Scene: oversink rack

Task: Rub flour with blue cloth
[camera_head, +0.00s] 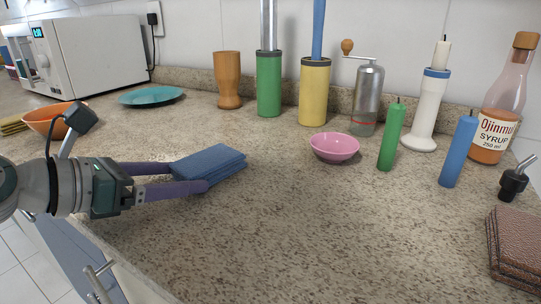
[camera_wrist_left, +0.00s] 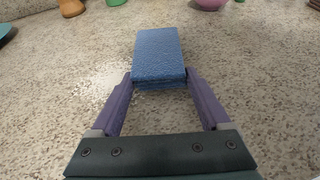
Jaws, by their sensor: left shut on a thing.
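The blue cloth (camera_head: 212,162) is a folded, thick rectangular pad at the left middle of the speckled counter. My left gripper (camera_head: 202,173) comes in from the left and is shut on its near end. In the left wrist view the cloth (camera_wrist_left: 158,55) sticks out forward between the purple fingers of my left gripper (camera_wrist_left: 160,80). It is low over the counter; I cannot tell whether it touches. No flour can be made out on the speckled counter (camera_head: 270,220). My right gripper is not in view.
A pink bowl (camera_head: 334,147), green candle (camera_head: 391,136) and blue candle (camera_head: 458,151) stand to the right. An orange bowl (camera_head: 52,121) and teal plate (camera_head: 151,96) are at left. Brown folded cloths (camera_head: 514,250) lie at far right. The front middle counter is clear.

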